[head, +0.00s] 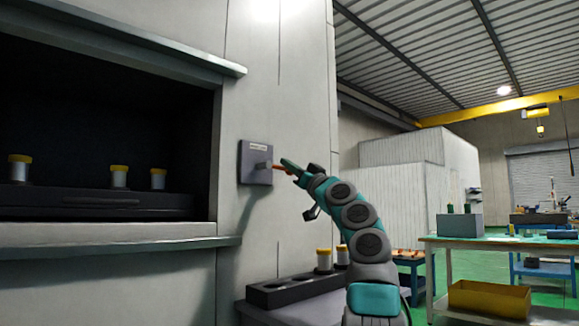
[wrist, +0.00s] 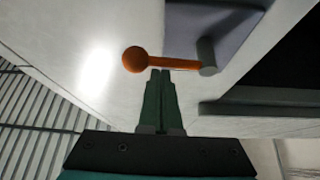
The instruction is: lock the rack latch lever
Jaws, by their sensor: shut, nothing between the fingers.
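The rack latch lever (wrist: 172,62) is an orange bar with a round orange knob at one end and a grey pivot at the other. In the head view the lever (head: 278,168) juts out from a dark grey plate (head: 255,176) with a small label on the machine wall. My gripper (wrist: 160,73) is shut and empty, its green fingertips at the lever's bar close to the knob. I cannot tell whether they touch it. In the head view my gripper (head: 284,163) partly covers the lever.
An open dark bay (head: 110,110) with several yellow-capped holders is left of the plate. A ledge (head: 120,248) runs below the bay. A dark rack (head: 300,290) with yellow-capped holders stands low beside my arm. A workbench (head: 500,243) is at the right.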

